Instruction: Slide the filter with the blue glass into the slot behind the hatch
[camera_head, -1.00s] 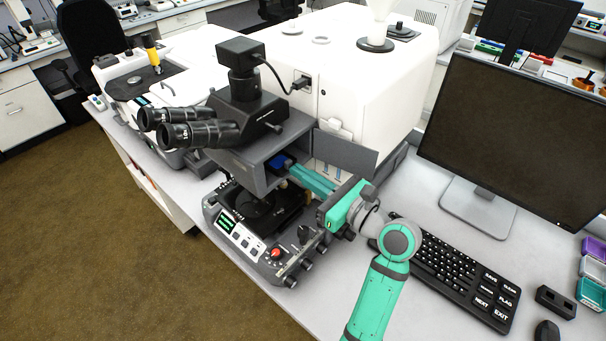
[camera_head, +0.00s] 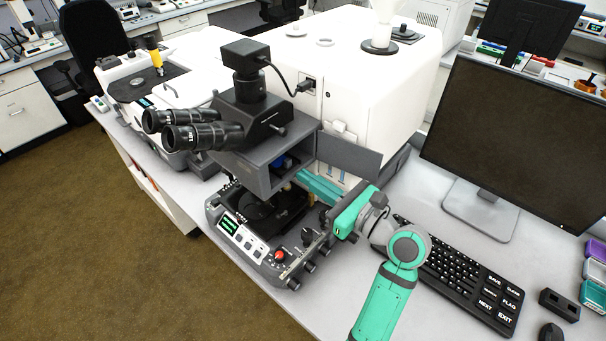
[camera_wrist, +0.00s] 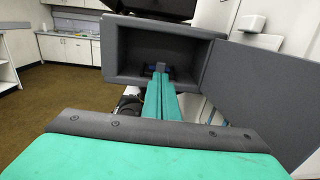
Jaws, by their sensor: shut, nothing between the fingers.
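The filter with the blue glass (camera_head: 279,163) shows as a small blue patch inside the dark compartment of the grey microscope housing (camera_head: 262,178). In the wrist view bits of blue (camera_wrist: 149,72) show beside my fingertips, deep in the compartment; the rest is hidden, so I cannot tell how far it sits in the slot. The grey hatch (camera_head: 348,154) stands open to the right; it also shows in the wrist view (camera_wrist: 262,95). My gripper (camera_head: 299,174) is shut and empty, its teal fingers pointing into the compartment's mouth. I cannot tell whether the tips touch the filter.
The eyepieces (camera_head: 190,130) and camera head sit above the compartment. The stage and control panel (camera_head: 243,235) lie just below my fingers. A white cabinet (camera_head: 375,85) stands behind the hatch. A keyboard (camera_head: 460,275) and monitor (camera_head: 515,140) are at the right.

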